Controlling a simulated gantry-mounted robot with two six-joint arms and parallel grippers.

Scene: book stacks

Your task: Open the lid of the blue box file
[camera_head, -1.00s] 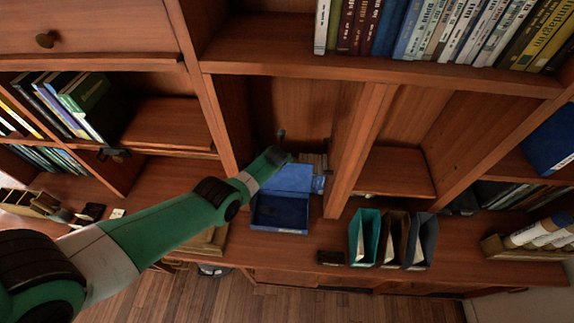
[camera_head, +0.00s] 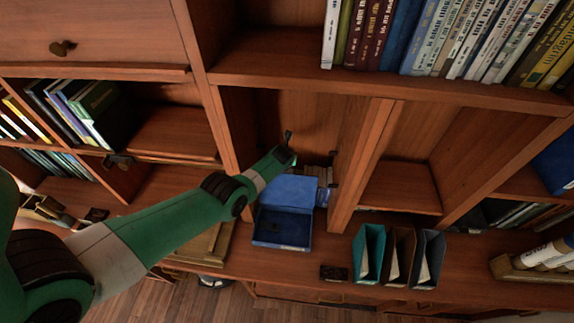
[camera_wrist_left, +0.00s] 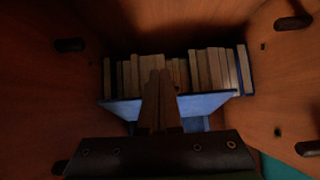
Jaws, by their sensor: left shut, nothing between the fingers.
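The blue box file (camera_head: 281,229) stands on the lower shelf ledge in the middle of the head view. Its lid (camera_head: 293,189) is raised and leans back behind the open, empty-looking tray. In the left wrist view the lid (camera_wrist_left: 205,103) shows as a blue band across the middle. My left gripper (camera_wrist_left: 160,75) is shut and empty, its fingers overlapping the lid in that view. I cannot tell whether they touch it. In the head view my left wrist is above and behind the lid, and the fingertips are hard to make out. My right gripper is not in view.
A row of books (camera_wrist_left: 200,70) stands behind the lid, inside the compartment. Wooden uprights (camera_head: 361,160) close in on both sides. Teal, brown and grey file holders (camera_head: 368,253) stand to the right on the ledge. A small dark object (camera_head: 333,272) lies in front of them.

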